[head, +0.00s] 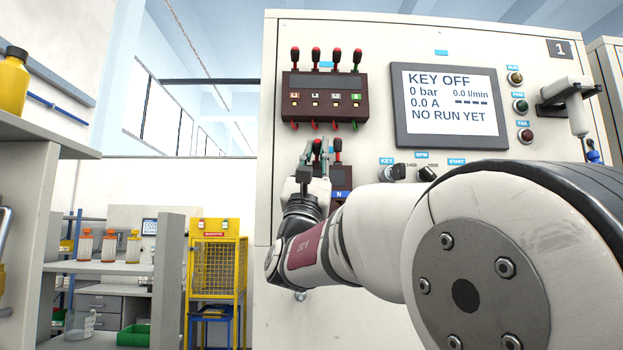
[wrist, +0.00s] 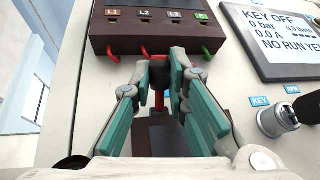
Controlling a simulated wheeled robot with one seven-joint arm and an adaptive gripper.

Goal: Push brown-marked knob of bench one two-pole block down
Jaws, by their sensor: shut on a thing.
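The lower two-pole block (head: 341,177) is a small dark brown box on the panel, partly hidden by my gripper and wrist. A blue N label (head: 339,194) shows at the right pole.
A four-pole block (head: 324,97) with raised red-tipped knobs sits just above my fingers. A screen (head: 447,105) reads KEY OFF. The key switch (head: 388,173) and a dial (head: 427,173) lie right of the block. Free space is left of the panel.

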